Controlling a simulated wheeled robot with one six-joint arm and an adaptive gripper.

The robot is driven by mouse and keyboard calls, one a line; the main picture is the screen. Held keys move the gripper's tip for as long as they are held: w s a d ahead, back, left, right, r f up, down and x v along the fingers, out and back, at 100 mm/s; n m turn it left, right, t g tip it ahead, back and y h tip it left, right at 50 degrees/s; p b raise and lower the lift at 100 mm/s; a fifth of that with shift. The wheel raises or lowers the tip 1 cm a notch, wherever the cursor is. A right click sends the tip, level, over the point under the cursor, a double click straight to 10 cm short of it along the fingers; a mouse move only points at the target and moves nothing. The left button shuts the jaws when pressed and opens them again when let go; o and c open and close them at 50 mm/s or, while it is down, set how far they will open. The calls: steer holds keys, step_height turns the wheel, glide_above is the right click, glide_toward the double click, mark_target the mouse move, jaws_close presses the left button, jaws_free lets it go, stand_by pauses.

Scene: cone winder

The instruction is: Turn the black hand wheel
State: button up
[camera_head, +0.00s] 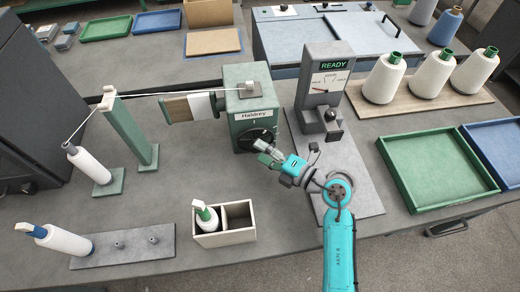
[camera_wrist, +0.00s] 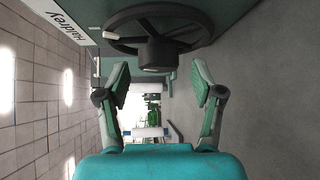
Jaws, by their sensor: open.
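The black hand wheel (camera_head: 255,139) is on the front of the green winder box marked Haldrey (camera_head: 240,95). In the wrist view the wheel (camera_wrist: 158,22) shows at the top, with its spokes and a dark hub facing me. My gripper (camera_head: 268,153) is just in front of the wheel, at its lower right in the head view. In the wrist view my gripper (camera_wrist: 158,80) has its two green-padded fingers spread wide, with nothing between them. The fingertips appear apart from the wheel, below its hub in the picture.
A gauge post reading READY (camera_head: 331,64) stands right of the winder. Yarn cones (camera_head: 384,78), a green tray (camera_head: 428,167) and a blue tray (camera_head: 500,148) are at the right. A taut thread runs left of the winder.

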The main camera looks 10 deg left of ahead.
steer(key=shift+w+a, duration=0.3)
steer(key=shift+a, duration=0.3)
steer(key=c, duration=1.1)
steer(key=shift+c, duration=0.2)
steer(key=shift+n, duration=0.3)
steer(key=n+h, duration=0.1)
steer(key=h, duration=0.1)
steer(key=shift+r+n+g+h, duration=0.1)
steer(key=shift+n+g+h, duration=0.2)
steer(key=shift+n, duration=0.1)
steer(key=shift+n+h, duration=0.5)
steer(key=shift+h, duration=0.3)
